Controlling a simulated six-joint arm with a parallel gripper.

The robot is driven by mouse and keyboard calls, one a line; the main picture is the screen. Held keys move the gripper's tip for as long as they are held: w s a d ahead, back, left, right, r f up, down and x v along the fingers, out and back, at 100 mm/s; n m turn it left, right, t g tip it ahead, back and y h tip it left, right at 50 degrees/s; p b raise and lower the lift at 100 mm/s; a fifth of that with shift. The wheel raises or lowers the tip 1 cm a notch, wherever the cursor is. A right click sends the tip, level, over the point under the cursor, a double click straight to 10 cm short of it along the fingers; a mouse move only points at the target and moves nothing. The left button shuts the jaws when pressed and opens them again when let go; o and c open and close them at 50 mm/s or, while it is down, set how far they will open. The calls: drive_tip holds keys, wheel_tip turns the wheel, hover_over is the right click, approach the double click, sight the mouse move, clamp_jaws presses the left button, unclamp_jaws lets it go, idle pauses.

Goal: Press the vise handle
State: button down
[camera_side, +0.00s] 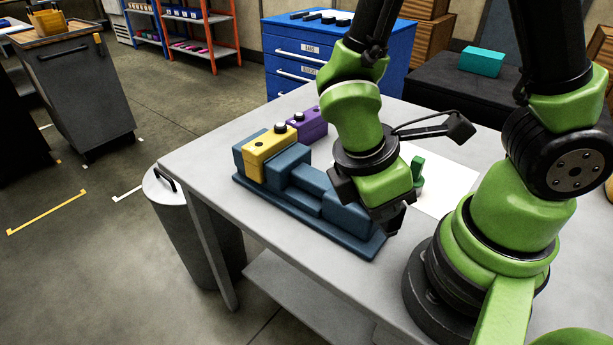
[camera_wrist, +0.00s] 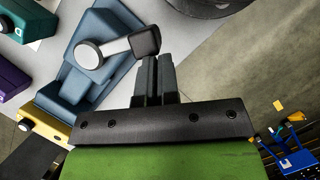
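The blue vise (camera_side: 318,200) lies on the grey table, with a yellow block (camera_side: 265,150) at its left end. It also shows in the wrist view (camera_wrist: 70,90). The vise handle shows in the wrist view as a pale lever (camera_wrist: 115,47) with a round pale hub and a dark grip (camera_wrist: 145,41). My gripper (camera_side: 392,218) is over the vise's right end and hides the handle in the side view. In the wrist view its fingertips (camera_wrist: 156,60) are together and empty, just beside the dark grip. I cannot tell whether they touch it.
A purple block (camera_side: 308,124) stands behind the vise. A green part (camera_side: 417,168) stands behind my gripper near a white sheet (camera_side: 450,185). A grey bin (camera_side: 200,235) stands beside the table's left edge. The table's left back area is clear.

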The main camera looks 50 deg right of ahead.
drive_tip(key=shift+s+d, duration=0.35)
drive_tip(key=shift+s, duration=0.05)
idle(0.4)
drive_tip(key=w+a+r, duration=0.3)
drive_tip(key=a+r, duration=0.4)
drive_tip(key=r, duration=0.2)
drive_tip(key=shift+r, duration=0.15)
idle(0.3)
drive_tip(key=s+d+r+m+t+y, duration=0.1)
drive_tip(key=d+r+m+t+y, duration=0.4)
drive_tip(key=m, duration=0.9)
drive_tip(key=d+r+t, duration=0.3)
drive_tip(key=t, duration=0.1)
drive_tip(key=shift+s+d+r+m+t+y, duration=0.15)
drive_tip(key=shift+s+r+m+t+y, duration=0.15)
drive_tip(key=shift+s+r+m+t, duration=0.1)
